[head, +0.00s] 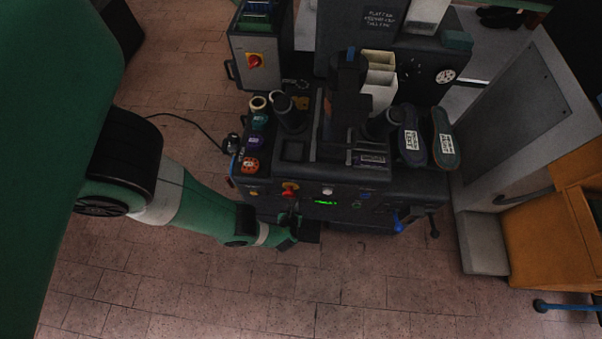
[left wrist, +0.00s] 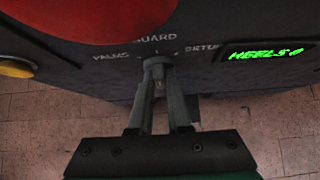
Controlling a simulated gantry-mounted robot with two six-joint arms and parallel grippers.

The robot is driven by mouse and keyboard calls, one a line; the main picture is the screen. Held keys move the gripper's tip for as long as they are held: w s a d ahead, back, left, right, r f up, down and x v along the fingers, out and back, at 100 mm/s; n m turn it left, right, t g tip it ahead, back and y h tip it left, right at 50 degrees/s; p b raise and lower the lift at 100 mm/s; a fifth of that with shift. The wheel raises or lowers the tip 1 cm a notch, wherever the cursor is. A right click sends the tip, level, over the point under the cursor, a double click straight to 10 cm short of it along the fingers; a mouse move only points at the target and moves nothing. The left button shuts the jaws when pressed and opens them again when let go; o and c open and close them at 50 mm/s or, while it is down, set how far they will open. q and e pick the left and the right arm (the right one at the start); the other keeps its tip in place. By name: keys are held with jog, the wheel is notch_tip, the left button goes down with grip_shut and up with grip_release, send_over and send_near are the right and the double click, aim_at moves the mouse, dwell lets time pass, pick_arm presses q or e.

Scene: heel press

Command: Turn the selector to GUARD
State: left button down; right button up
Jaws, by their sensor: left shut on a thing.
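The selector (left wrist: 158,62) is a small dark knob on the front panel of the press, with the labels PALMS, GUARD and SETUP around it in the left wrist view. GUARD stands above the knob, PALMS to its left and SETUP to its right. My left gripper (left wrist: 159,78) is shut on the knob, one finger on each side. The fingers hide much of the knob, and I cannot tell exactly which label it points to. In the head view, my left gripper (head: 294,222) is at the front panel, below a red button, and covers the selector. My right gripper is not in view.
A large red button (left wrist: 95,15) sits just above the selector, a yellow button (left wrist: 15,67) to its left and a green-lit display (left wrist: 266,53) reading HEELS to its right. Shoe soles (head: 412,137) lie on the press. The tiled floor (head: 200,280) in front is clear.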

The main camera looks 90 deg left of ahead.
pick_arm(q)
jog(key=c, duration=0.9)
grip_release()
jog(key=shift+o, duration=0.2)
jog(key=p+v, duration=0.8)
jog(key=v, duration=0.3)
jog(key=shift+d+r, duration=0.2)
jog(key=shift+d, duration=0.05)
